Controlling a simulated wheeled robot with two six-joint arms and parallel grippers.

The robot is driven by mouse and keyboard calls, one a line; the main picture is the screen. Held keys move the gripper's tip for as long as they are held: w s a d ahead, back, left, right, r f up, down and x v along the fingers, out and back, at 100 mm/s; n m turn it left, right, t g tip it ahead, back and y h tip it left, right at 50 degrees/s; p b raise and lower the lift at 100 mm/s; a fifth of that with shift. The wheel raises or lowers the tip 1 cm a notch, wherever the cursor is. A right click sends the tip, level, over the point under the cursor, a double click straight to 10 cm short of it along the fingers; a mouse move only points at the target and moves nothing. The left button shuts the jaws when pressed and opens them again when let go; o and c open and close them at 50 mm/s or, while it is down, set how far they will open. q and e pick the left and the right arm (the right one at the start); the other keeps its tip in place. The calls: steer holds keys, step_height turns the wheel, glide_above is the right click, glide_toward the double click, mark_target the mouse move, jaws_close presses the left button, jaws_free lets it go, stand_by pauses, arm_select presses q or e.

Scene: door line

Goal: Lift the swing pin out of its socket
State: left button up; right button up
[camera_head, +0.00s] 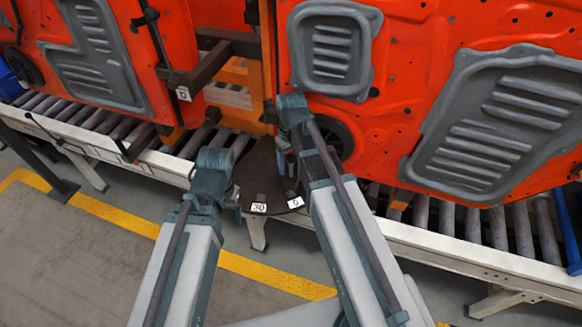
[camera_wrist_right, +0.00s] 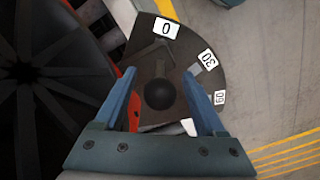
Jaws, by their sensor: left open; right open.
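A dark swing pin with a round black knob (camera_wrist_right: 158,94) stands on a dark, rounded plate (camera_wrist_right: 190,100) in the right wrist view. The plate carries white labels reading 0 (camera_wrist_right: 166,27), 30 and 60. My right gripper (camera_wrist_right: 160,78) is open, with its two blue fingers on either side of the knob and a gap showing at each side. How deep the pin sits in its socket is hidden from above. In the head view the plate (camera_head: 255,172) lies beneath my right gripper (camera_head: 286,165). My left gripper (camera_head: 234,201) is open and empty at the plate's left edge.
Large orange-red door panels (camera_head: 400,105) with grey inserts hang close behind and right of my right arm. A dark bracket with a white tag (camera_head: 183,93) juts out at the left. A roller conveyor with a white rail (camera_head: 440,254) runs beneath. The floor at lower left is clear.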

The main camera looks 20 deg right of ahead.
steer(key=shift+c, duration=0.3)
jaws_close()
stand_by(1.2)
